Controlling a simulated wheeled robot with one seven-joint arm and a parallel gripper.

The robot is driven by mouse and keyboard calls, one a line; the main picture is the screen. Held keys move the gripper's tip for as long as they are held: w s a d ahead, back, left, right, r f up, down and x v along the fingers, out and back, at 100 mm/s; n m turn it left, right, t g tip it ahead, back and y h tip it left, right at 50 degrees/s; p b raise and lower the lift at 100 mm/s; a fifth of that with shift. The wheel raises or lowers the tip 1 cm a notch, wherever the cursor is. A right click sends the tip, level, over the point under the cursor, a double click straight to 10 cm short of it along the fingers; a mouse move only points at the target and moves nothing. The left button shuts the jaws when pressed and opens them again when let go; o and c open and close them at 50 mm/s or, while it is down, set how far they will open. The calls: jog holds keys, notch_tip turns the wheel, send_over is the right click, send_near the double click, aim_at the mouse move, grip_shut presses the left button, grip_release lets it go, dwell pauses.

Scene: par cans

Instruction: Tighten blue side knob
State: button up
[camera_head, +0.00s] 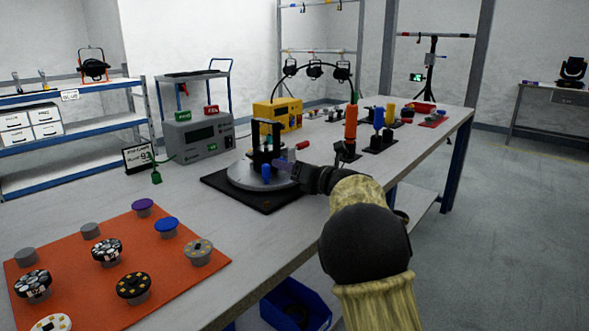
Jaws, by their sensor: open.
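A small blue knob (266,171) shows low on the front of a dark upright fixture. The fixture (265,135) stands on a round grey plate (244,178), which sits on a black square base (222,186) on the workbench. My gripper (280,164) reaches in from the right at the knob's height, with its tip close beside the knob. The jaws are open, but the fingers are small and partly hidden here. I cannot tell whether they touch the knob or stand around it. A red handle (302,145) sticks out of the fixture above my gripper.
An orange mat (75,265) with several round discs and knobs lies at the front left of the workbench (330,195). A grey box (198,138) and a yellow box (278,114) stand behind the fixture. An orange upright tool (351,122) stands to its right. A blue bin (296,300) is below the bench edge.

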jog(key=p+v, duration=0.3)
jog(key=v, duration=1.4)
jog(key=shift+s+d, duration=0.15)
jog(key=shift+s, duration=0.05)
